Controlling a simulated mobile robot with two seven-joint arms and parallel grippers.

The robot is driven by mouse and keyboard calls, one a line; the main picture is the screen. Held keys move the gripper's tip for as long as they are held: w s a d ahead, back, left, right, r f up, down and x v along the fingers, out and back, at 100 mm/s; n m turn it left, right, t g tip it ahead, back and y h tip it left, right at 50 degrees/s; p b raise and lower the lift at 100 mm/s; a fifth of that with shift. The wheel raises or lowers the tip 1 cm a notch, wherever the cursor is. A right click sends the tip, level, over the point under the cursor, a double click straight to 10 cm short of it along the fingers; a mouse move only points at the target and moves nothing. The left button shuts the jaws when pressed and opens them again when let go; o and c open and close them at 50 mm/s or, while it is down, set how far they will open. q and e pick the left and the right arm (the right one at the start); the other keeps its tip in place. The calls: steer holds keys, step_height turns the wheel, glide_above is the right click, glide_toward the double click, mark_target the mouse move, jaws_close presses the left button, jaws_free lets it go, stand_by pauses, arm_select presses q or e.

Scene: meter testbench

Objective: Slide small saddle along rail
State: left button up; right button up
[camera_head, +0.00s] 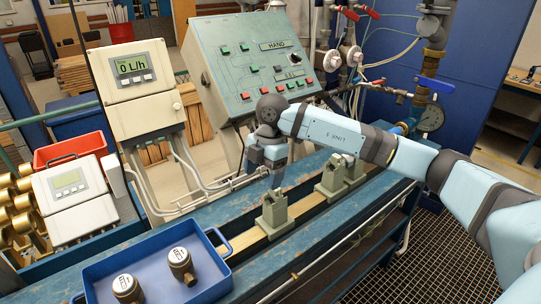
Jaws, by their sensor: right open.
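A small grey-green saddle (273,217) stands upright on the rail (245,239) that runs along the blue bench. My right gripper (276,180) points down just above this saddle, with its fingers small and hard to make out; it is open, and I cannot tell whether it touches the saddle's top. A second, larger saddle (329,182) stands further along the rail to the right, close to another similar block (354,168). My left gripper is not in view.
A blue tray (211,288) with two brass meters (181,265) stands at the front left. A control panel (250,65) and a flow display box (135,80) rise behind the bench. Pipes and valves (350,55) stand at the back right. The rail between the saddles is clear.

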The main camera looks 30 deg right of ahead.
mark_target(275, 195)
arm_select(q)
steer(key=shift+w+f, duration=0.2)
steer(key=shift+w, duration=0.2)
arm_select(e)
steer(key=d+r, duration=0.1)
steer(key=w+d+r+m+h, duration=0.1)
steer(key=d, duration=0.1)
steer(key=d+m+h, duration=0.1)
steer(key=d, duration=0.1)
steer(key=shift+w+r, duration=0.3)
steer(key=shift+r, duration=0.1)
steer(key=shift+f, duration=0.1)
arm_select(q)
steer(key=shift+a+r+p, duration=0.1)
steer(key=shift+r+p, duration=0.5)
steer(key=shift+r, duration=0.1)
arm_select(e)
step_height(275, 195, down, 14)
steer(key=shift+r, duration=0.15)
